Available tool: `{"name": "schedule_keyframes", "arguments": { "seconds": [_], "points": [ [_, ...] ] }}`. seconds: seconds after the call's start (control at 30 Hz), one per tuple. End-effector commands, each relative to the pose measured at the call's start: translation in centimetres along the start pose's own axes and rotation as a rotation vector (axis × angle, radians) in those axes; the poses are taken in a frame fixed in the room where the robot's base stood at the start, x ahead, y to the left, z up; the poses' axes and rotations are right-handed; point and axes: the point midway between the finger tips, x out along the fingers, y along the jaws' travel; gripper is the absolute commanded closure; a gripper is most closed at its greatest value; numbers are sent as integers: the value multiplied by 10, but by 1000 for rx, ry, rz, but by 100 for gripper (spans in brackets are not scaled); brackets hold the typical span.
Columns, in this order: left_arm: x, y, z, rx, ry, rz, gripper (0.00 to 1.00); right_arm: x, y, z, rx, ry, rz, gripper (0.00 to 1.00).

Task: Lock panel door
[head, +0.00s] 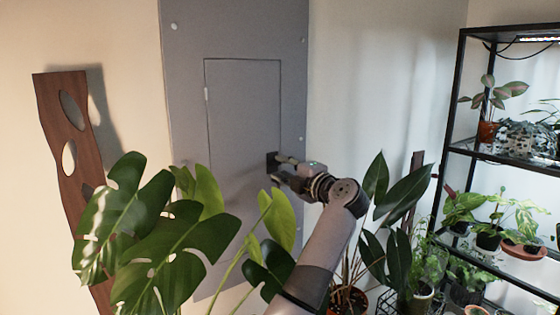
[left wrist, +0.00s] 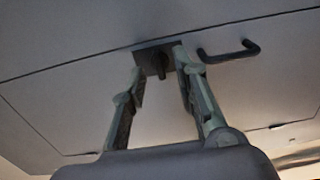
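The grey panel door (head: 243,110) is a rectangle set in a larger grey panel (head: 185,70) on the wall. It looks closed and flush. A dark square latch plate (left wrist: 147,50) with a small knob (left wrist: 162,68) sits at the door's edge in the left wrist view. In the head view the latch is mostly hidden by my left gripper (head: 273,168), at the door's lower right edge. In the left wrist view the left gripper (left wrist: 160,62) is open, its fingers on either side of the knob. I cannot tell whether they touch it. The right gripper is out of view.
A black bar handle (left wrist: 230,52) is close beside the right finger. Large monstera leaves (head: 165,235) stand in front of the panel's lower left. A dark-leaved plant (head: 400,200) is right of my arm, and a black shelf (head: 455,145) of plants is farther right. A wavy wooden board (head: 65,110) is at left.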

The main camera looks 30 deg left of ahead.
Motion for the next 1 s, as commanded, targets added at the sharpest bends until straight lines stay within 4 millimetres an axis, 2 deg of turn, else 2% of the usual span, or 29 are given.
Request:
{"name": "schedule_keyframes", "arguments": {
  "seconds": [0.2,0.47,0.9,1.0],
  "points": [
    [16,1,0,0,0,1,72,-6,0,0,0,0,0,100],
    [18,0,0,-1,0,1,72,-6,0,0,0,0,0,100],
    [17,0,0,-1,0,0,100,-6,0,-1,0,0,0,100],
    [17,0,0,0,0,0,100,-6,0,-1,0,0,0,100]
  ]
}}
